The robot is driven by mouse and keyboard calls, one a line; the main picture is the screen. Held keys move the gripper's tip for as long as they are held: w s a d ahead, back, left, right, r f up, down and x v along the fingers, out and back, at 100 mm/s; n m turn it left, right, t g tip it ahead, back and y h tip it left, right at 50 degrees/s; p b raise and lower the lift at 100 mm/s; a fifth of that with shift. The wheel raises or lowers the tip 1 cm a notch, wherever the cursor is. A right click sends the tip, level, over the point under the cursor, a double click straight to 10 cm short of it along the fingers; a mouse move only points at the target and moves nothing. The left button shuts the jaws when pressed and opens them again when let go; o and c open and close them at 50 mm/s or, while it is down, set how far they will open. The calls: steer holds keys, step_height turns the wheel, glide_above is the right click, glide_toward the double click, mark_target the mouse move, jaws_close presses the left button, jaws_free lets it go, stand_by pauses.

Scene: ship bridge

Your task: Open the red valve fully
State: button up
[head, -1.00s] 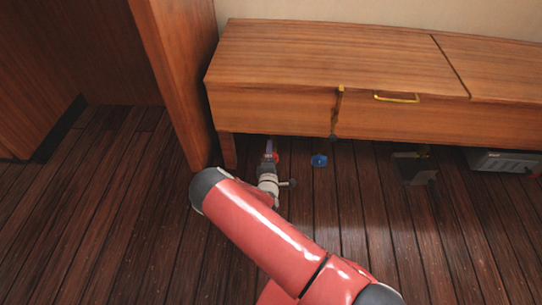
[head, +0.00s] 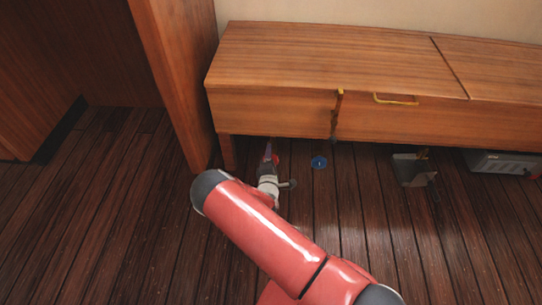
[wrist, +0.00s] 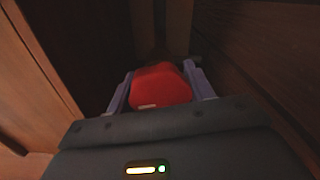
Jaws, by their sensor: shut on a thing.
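The red valve (wrist: 160,86) sits between the two fingers of my gripper (wrist: 160,92) in the wrist view, and the fingers are shut on its sides. In the head view my gripper (head: 268,154) is low under the front edge of the wooden bench. Only a sliver of the red valve (head: 277,158) shows there, beside the fingers. What the valve is mounted on is hidden.
A blue valve (head: 319,162) is close to the right of my gripper, under the wooden bench (head: 300,60). A bench leg (head: 229,151) and a wooden panel (head: 175,80) stand close on the left. A grey box (head: 412,169) and a metal case (head: 500,162) are farther right.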

steer(key=n+p, duration=0.1)
steer(key=n, duration=0.3)
steer(key=shift+p, duration=0.35)
steer(key=n+p, duration=0.1)
steer(key=n, duration=0.3)
steer(key=shift+n, duration=0.4)
steer(key=n, duration=0.3)
steer(key=shift+n+p, duration=0.3)
steer(key=shift+p, duration=0.05)
steer(key=n, duration=0.4)
steer(key=shift+n, duration=0.3)
steer(key=n, duration=0.4)
steer(key=shift+f+n, duration=0.1)
steer(key=shift+n, duration=0.2)
steer(key=n, duration=0.8)
steer(key=shift+n, duration=1.9)
